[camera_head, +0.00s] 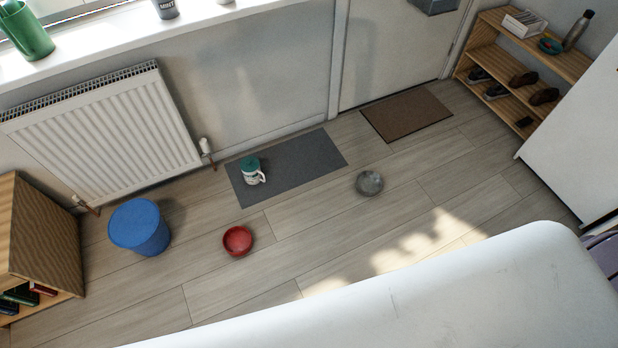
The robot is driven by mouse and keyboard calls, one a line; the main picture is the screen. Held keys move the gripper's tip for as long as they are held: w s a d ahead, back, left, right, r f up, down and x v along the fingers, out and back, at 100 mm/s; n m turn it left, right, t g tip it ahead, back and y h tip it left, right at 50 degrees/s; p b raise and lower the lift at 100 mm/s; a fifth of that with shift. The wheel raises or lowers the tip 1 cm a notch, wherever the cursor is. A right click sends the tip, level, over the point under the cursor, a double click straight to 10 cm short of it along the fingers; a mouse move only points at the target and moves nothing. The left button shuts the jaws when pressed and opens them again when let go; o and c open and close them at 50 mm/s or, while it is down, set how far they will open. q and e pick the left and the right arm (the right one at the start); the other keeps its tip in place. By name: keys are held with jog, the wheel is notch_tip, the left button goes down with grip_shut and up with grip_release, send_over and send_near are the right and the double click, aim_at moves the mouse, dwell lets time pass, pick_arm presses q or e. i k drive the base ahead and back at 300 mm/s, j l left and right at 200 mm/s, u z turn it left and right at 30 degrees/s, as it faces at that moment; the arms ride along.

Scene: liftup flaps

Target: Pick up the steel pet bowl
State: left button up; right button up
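The steel pet bowl (369,183) is a small round grey bowl. It stands on the wooden floor, just right of the dark grey mat (290,165) and apart from it. Neither of my grippers shows in the head view, so I cannot see whether they are open or shut.
A red bowl (237,241) and a blue stool (139,227) stand on the floor to the left. A mug (252,171) is on the grey mat. A white surface (430,300) fills the lower right foreground. A wooden shelf (489,63) stands at the back right. The floor around the steel bowl is clear.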

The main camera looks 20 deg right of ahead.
aim_at(368, 183)
jog(key=i+l+u, duration=0.1)
jog(key=l+u, duration=0.15)
jog(key=u, duration=0.2)
jog(key=l+u, duration=0.25)
jog(key=u, duration=0.2)
jog(key=l+u, duration=0.25)
jog(key=u, duration=0.2)
jog(key=l+u, duration=0.3)
jog(key=u, duration=0.15)
jog(key=k+l+u, duration=0.1)
jog(key=u, duration=0.35)
jog(key=k+l+u, duration=0.3)
jog(key=u, duration=0.15)
jog(key=k+l+u, duration=0.55)
jog(key=k+u, duration=0.3)
jog(key=k+l+u, duration=0.1)
jog(key=k+u, duration=0.15)
jog(key=u, duration=0.15)
jog(key=k+j+u, duration=0.1)
jog(key=k+u, duration=0.35)
jog(key=k+l+u, duration=0.15)
jog(key=k+u, duration=0.7)
jog(key=k+j, duration=0.05)
jog(key=k, duration=0.05)
